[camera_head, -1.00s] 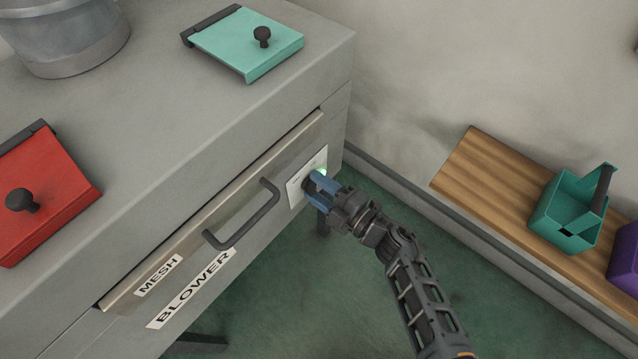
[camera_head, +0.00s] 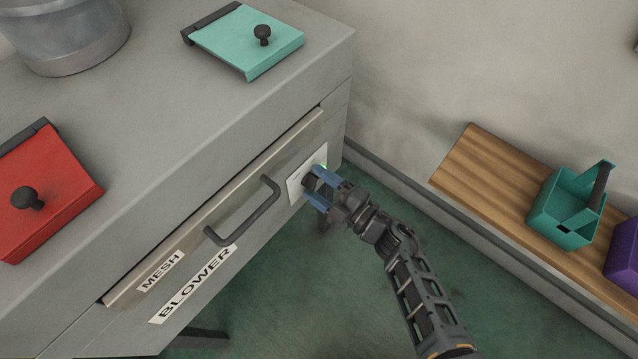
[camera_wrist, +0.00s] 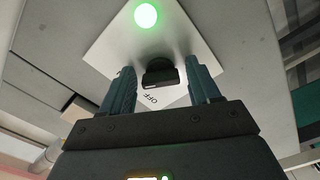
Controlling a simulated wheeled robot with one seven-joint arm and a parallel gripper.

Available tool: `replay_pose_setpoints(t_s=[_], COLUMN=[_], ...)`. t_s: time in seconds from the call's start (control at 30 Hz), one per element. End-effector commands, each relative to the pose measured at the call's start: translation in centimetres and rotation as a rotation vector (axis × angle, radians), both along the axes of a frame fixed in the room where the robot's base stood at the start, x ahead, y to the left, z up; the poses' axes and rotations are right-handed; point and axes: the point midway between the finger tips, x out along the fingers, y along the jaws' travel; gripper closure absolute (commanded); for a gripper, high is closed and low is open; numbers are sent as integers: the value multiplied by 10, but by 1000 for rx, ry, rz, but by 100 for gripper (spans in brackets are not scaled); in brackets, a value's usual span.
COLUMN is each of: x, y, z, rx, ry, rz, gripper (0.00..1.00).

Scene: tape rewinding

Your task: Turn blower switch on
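The blower switch is a dark knob (camera_wrist: 160,75) on a white plate (camera_wrist: 188,40) on the machine's front; the plate also shows in the head view (camera_head: 296,186). A round green light (camera_wrist: 146,15) on the plate is lit, and the word OFF is printed near the knob. My gripper (camera_wrist: 162,84) has its two blue fingers apart, one on each side of the knob. A gap shows between the knob and each finger. In the head view my gripper (camera_head: 317,186) is at the plate and partly covers it.
A drawer labelled MESH (camera_head: 160,272) with a dark handle (camera_head: 246,216) lies left of the plate, above a BLOWER label (camera_head: 196,284). Red (camera_head: 45,205) and teal (camera_head: 240,42) lids are on top. A wooden bench (camera_head: 490,180) with a teal basket (camera_head: 565,215) stands right.

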Motion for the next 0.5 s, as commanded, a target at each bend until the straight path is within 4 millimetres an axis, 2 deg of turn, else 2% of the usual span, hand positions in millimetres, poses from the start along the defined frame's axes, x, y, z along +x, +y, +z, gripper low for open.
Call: replay_pose_setpoints(t_s=[0.1,0.33,0.5], x=[0,-1,-12], y=[0,-1,-15], z=[0,1,1], rx=[0,0,1], ry=[-1,-1,1], rz=[1,2,-1], gripper=[30,30,30])
